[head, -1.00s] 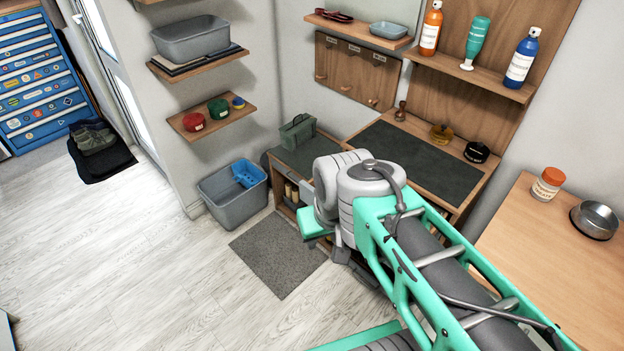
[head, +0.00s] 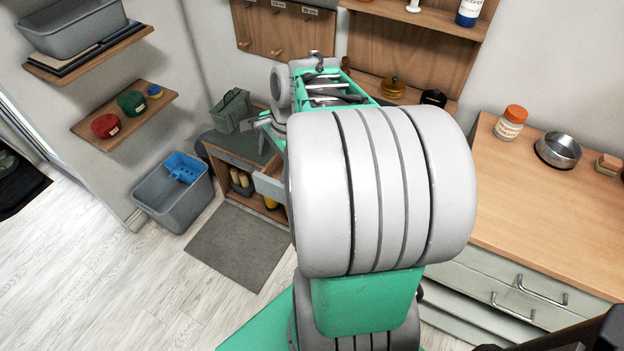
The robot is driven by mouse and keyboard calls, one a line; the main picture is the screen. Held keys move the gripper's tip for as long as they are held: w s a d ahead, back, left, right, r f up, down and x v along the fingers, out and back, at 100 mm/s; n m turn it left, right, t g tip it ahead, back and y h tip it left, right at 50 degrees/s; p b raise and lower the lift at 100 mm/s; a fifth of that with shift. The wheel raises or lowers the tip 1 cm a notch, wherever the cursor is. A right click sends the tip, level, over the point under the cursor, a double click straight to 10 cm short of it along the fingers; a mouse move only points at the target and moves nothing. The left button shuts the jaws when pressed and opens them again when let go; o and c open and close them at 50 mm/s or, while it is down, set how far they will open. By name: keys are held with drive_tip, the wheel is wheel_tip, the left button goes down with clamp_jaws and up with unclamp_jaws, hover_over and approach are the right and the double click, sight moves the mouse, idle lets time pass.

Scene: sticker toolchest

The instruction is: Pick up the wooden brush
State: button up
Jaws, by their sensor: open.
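A small brown wooden block (head: 608,165) sits on the right-hand wooden counter near the picture's right edge. It may be the wooden brush, but it is too small to be sure. My gripper (head: 258,124) shows small at the far end of my arm, above the dark-topped workbench. It is open, with nothing seen between its fingers, and well to the left of the block. My large grey and teal arm links hide much of the workbench top.
On the counter (head: 540,210), an orange-capped jar (head: 510,123) and a metal bowl (head: 558,150) stand near the block. A grey bin (head: 172,198) is on the floor. A workbench drawer (head: 268,187) appears pulled out.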

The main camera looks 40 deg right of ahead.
drive_tip(key=s+d+f+m, duration=0.1)
drive_tip(key=d+f+m, duration=0.1)
drive_tip(key=d+m, duration=0.2)
drive_tip(key=s+d+f+m+b, duration=0.1)
drive_tip(key=d+f+m, duration=0.1)
drive_tip(key=d+m, duration=0.2)
drive_tip(key=s+d+f+m+t+b, duration=0.1)
drive_tip(key=d+f+m, duration=0.2)
drive_tip(key=d+m, duration=0.1)
drive_tip(key=shift+d+m+y, duration=0.4)
drive_tip(key=shift+d, duration=0.25)
drive_tip(key=shift+f, duration=0.35)
drive_tip(key=x, duration=0.3)
drive_tip(key=b+x, duration=0.1)
drive_tip(key=x, duration=0.2)
drive_tip(key=shift+w+d+f, duration=0.15)
drive_tip(key=shift+w+f, duration=0.15)
drive_tip(key=shift+w, duration=0.05)
drive_tip(key=shift+f+p, duration=0.2)
drive_tip(key=shift+p, duration=0.1)
drive_tip(key=shift+c, duration=0.4)
clamp_jaws()
drive_tip(key=shift+r+b, duration=0.15)
drive_tip(key=shift+b, duration=0.4)
